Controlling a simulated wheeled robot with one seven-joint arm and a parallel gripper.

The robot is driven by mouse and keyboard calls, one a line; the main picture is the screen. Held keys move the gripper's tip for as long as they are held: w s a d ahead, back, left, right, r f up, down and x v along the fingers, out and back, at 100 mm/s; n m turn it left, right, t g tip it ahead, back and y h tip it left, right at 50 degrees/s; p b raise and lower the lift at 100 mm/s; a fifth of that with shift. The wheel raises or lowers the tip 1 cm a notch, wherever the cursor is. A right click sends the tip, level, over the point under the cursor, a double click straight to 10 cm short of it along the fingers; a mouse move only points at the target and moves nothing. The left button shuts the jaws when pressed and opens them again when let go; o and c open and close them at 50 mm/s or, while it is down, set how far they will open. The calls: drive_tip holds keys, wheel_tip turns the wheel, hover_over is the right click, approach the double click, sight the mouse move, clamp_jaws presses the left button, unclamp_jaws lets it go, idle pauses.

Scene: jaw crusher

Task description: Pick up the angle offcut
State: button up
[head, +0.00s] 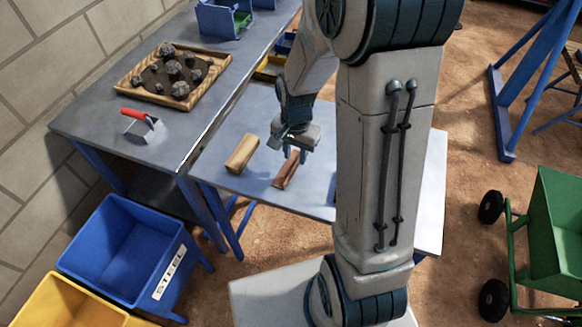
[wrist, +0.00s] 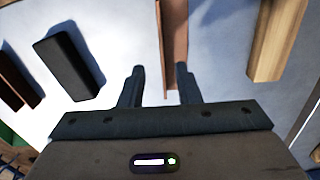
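A long, narrow reddish-brown piece, which looks like the angle offcut (head: 286,171), lies on the grey low table. In the wrist view the angle offcut (wrist: 175,45) shows a folded edge along its length, and its near end is by my right finger. My gripper (head: 297,150) hangs over it, pointing down. In the wrist view my gripper (wrist: 160,72) is open, its two fingers apart with nothing held between them. The offcut's far end is cut off by that view's edge. My arm hides part of the table in the head view.
A pale wooden block (head: 242,153) lies left of the offcut. The wrist view also shows a black block (wrist: 68,66) and a dark brown piece (wrist: 14,80). A blue bin marked STEEL (head: 122,250), a yellow bin (head: 65,303) and a green cart (head: 555,225) stand around.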

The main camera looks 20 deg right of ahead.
sight(294, 164)
drive_tip(key=shift+w+f+p, duration=0.15)
drive_tip(key=shift+f, duration=1.2)
drive_tip(key=shift+w+f+p, duration=0.1)
drive_tip(key=shift+f+p, duration=0.05)
drive_tip(key=shift+f, duration=1.15)
clamp_jaws()
